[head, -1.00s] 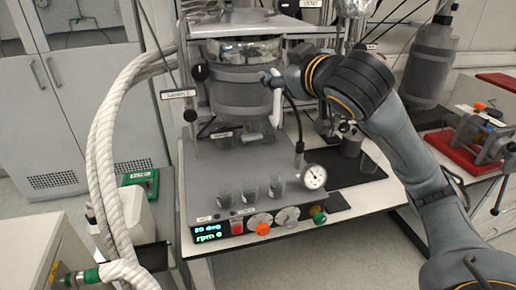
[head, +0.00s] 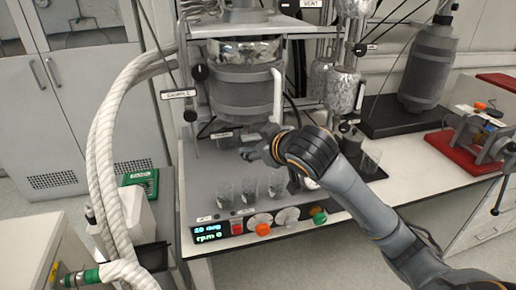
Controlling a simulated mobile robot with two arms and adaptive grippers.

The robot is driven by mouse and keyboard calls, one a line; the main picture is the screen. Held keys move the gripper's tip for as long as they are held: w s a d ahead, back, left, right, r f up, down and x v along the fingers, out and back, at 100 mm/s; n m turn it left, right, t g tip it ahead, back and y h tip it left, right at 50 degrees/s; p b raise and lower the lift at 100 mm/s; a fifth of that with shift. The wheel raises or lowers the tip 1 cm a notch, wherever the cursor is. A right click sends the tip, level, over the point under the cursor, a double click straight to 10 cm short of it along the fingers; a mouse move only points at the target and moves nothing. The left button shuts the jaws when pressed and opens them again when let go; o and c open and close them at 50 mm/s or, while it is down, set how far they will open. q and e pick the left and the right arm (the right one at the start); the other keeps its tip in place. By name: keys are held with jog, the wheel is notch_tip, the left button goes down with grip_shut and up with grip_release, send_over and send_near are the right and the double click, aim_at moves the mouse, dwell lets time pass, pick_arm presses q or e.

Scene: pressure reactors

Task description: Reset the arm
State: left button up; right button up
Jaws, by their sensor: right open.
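My right arm comes in from the lower right, and its gripper (head: 252,150) points left, low in front of the reactor vessel (head: 240,92). The gripper is small and partly hidden by its own wrist, but it is open and I see nothing held in it. It is above the grey reactor base, behind several small glass beakers (head: 250,190). The reactor's white handle (head: 277,95) is above the gripper. My left gripper is not in view.
The reactor base carries a display (head: 208,233) and an orange knob (head: 262,229) in front. Thick white hoses (head: 105,140) run down the left. A red stand (head: 470,145) and a grey canister (head: 425,70) are at right. Floor is clear in front.

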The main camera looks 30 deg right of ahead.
jog(key=shift+s+a+f, duration=0.1)
jog(key=shift+f, duration=0.65)
